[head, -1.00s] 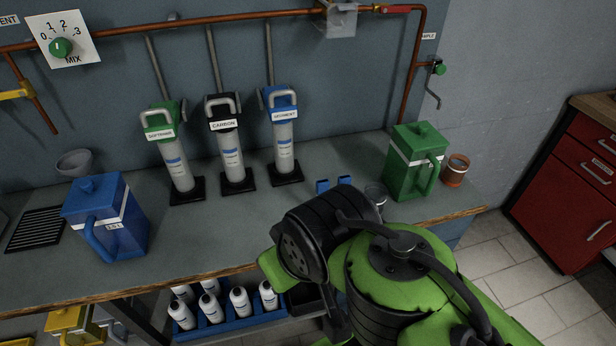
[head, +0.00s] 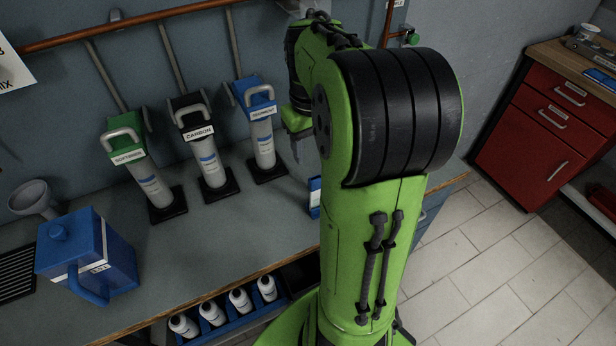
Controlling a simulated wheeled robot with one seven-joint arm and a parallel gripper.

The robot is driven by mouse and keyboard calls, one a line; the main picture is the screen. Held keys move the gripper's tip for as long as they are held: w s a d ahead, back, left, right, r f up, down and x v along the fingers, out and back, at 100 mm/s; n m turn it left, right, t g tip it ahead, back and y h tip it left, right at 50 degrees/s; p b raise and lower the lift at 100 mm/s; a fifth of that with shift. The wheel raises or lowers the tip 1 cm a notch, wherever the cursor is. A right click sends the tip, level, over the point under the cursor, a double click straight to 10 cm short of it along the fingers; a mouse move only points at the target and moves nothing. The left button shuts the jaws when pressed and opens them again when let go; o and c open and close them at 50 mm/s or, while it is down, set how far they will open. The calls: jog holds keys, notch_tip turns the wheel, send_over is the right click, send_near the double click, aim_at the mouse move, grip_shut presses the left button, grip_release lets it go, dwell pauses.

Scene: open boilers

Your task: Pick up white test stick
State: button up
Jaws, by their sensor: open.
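I cannot make out a white test stick; my raised arm covers much of the right part of the bench. My gripper (head: 298,150) is partly visible behind the arm, pointing down over the bench, right of the blue-topped sediment filter. Its fingers are open, small and dim, and I see nothing held between them. A small blue and white item (head: 315,196) stands on the bench below the gripper, partly hidden by my arm.
The bench (head: 235,235) carries softener (head: 149,185), carbon (head: 208,160) and sediment (head: 262,140) filters, plus a blue jug (head: 85,255) and grey funnel cup (head: 34,197). White bottles (head: 240,300) sit below. A red drawer cabinet (head: 540,140) stands right. The bench front-centre is clear.

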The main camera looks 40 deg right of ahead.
aim_at(315, 178)
jog(key=shift+d+f, duration=0.8)
jog(key=shift+f, duration=0.05)
notch_tip(315, 178, down, 9)
jog(key=b, duration=0.2)
jog(key=shift+f+b, duration=0.1)
jog(key=shift+b, duration=0.25)
notch_tip(315, 178, down, 6)
jog(key=shift+r+b, duration=0.25)
jog(key=shift+b, duration=0.4)
jog(key=shift+r, duration=0.1)
jog(key=c, duration=0.8)
